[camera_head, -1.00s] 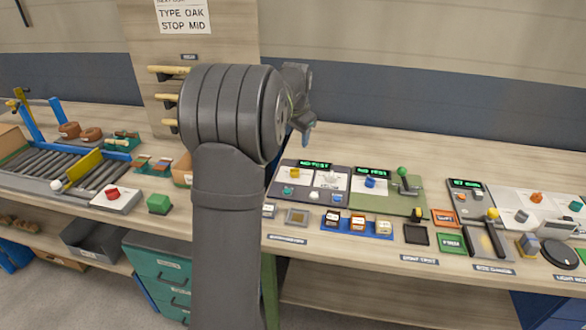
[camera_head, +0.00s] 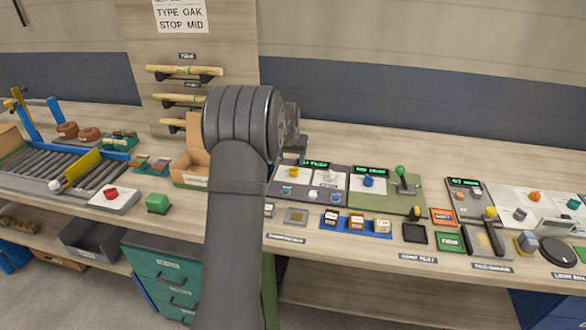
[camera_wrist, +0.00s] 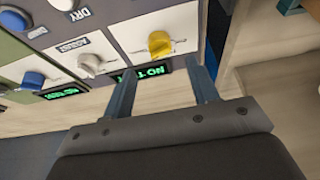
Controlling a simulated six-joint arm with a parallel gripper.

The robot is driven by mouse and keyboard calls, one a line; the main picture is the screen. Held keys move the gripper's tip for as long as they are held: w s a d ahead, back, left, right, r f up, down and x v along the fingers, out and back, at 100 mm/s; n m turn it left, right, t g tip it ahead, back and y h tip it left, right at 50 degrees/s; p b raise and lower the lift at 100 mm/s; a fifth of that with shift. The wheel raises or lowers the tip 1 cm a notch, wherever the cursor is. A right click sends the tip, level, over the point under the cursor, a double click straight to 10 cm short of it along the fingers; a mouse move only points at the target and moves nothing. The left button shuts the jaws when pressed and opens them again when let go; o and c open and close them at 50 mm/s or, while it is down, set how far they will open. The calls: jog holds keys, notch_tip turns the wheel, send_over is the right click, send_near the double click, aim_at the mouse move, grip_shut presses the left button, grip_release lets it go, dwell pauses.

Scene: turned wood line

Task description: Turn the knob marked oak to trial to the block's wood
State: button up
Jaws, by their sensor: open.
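In the wrist view a yellow knob (camera_wrist: 160,43) on a white plate lies just beyond my gripper (camera_wrist: 163,70), in line with the gap between the fingers. The open fingers look empty and apart from the knob. I cannot read which knob is marked oak to trial. Several small blocks, one pale wood block (camera_head: 382,227) among them, sit in a blue tray (camera_head: 345,232).
A green-knobbed lever (camera_head: 402,172) stands to the right. A sign (camera_head: 181,16) reads "type oak, stop mid". An open cardboard box (camera_head: 190,165) is left of my arm. Bare bench lies behind the panels.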

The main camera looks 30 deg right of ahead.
aim_at(293, 168)
jog(key=x, duration=0.7)
jog(key=c, duration=1)
